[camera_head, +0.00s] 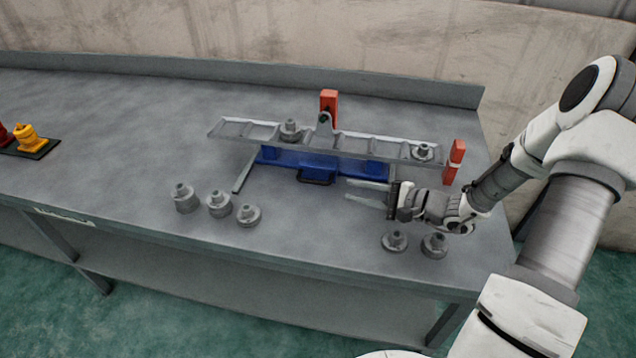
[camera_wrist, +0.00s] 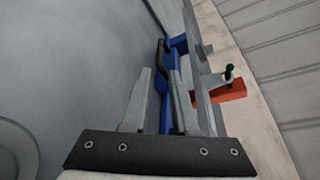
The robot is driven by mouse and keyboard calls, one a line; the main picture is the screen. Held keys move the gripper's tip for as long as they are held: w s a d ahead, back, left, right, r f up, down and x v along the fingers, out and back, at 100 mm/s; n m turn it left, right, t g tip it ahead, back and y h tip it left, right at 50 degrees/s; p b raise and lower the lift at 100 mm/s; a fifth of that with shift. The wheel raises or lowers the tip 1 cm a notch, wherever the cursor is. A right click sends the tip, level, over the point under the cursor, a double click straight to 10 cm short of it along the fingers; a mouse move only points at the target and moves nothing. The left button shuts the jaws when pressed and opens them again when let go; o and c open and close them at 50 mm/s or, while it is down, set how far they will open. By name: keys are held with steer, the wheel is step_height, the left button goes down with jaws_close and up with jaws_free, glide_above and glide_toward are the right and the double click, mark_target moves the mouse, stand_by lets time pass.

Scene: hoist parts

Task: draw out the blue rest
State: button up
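The blue rest (camera_head: 335,166) is a long low block under the grey tray-like beam (camera_head: 375,146). A dark handle (camera_head: 316,181) stands out on its near side. My gripper (camera_head: 348,190) is low over the table, to the right of the handle, with its fingers pointing left. The two fingers are apart with nothing held between them. In the wrist view the blue rest (camera_wrist: 172,72) and the dark handle (camera_wrist: 162,54) show beyond and between the fingertips (camera_wrist: 160,72). The beam covers the rest's upper far side.
Grey weights sit on the beam (camera_head: 290,130) and (camera_head: 423,151). Loose weights stand front left (camera_head: 219,204) and two near my wrist (camera_head: 394,241). Red blocks stand behind the beam (camera_head: 329,103) and at its right end (camera_head: 454,161). Table in front of the handle is clear.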

mark_target(325, 184)
steer(key=x, duration=1)
steer(key=shift+w+a+f+b, duration=0.1)
steer(key=shift+w+a+b, duration=0.1)
steer(key=shift+a+b, duration=0.15)
jaws_close()
steer(key=shift+d, duration=0.1)
stand_by(0.7)
